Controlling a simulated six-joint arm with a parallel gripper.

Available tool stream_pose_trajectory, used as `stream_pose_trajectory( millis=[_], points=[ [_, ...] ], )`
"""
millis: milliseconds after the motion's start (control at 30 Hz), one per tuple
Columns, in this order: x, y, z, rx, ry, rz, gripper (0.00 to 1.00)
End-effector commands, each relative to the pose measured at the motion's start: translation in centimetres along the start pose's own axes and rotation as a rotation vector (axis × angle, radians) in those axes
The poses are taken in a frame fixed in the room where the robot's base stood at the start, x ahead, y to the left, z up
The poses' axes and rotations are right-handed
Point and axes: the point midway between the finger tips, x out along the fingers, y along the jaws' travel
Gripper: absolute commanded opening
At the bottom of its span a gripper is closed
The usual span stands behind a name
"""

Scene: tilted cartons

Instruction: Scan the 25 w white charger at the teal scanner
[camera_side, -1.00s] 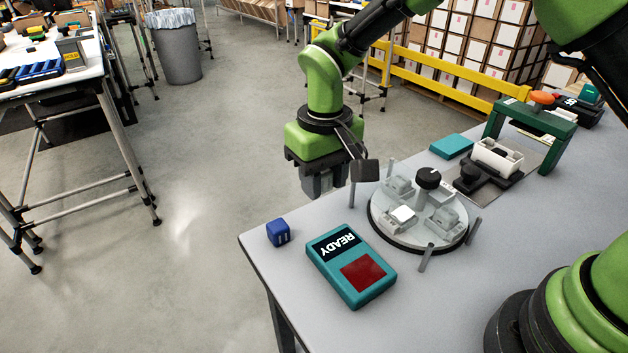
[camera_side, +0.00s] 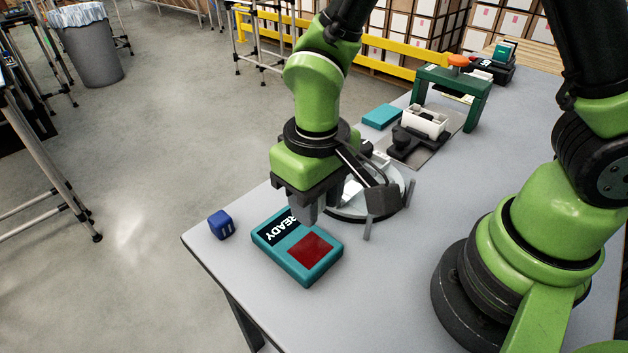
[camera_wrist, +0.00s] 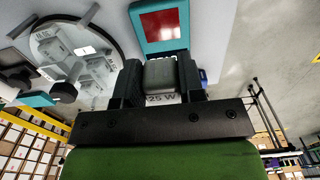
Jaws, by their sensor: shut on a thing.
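The teal scanner (camera_side: 285,262) lies flat on the table, with a dark READY display and a red window. Its red window side also shows at the top of the wrist view (camera_wrist: 136,30). My gripper (camera_side: 308,208) is over the scanner's far right edge in the side view. It is shut on the white charger (camera_wrist: 160,74), which looks grey in the wrist view, with "25 W" lettering below it. In the side view the charger is largely hidden by the fingers. I cannot tell the exact gap between charger and scanner.
A round carousel (camera_side: 345,213) with several white chargers stands just behind my gripper, partly hidden. A blue cube (camera_side: 221,224) sits left of the scanner near the table edge. A black fixture with a white holder (camera_side: 424,122) and a green arch (camera_side: 480,100) stand farther back.

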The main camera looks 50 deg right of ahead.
Motion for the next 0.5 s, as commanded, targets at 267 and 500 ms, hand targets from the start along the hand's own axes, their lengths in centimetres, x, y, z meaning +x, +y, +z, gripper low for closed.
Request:
stream_pose_trajectory(
  millis=[267,500],
  points=[
    [3.0,0.0,0.0,0.0,-0.003,0.002,0.15],
    [4.9,0.0,0.0,0.0,-0.002,0.001,0.15]
  ],
)
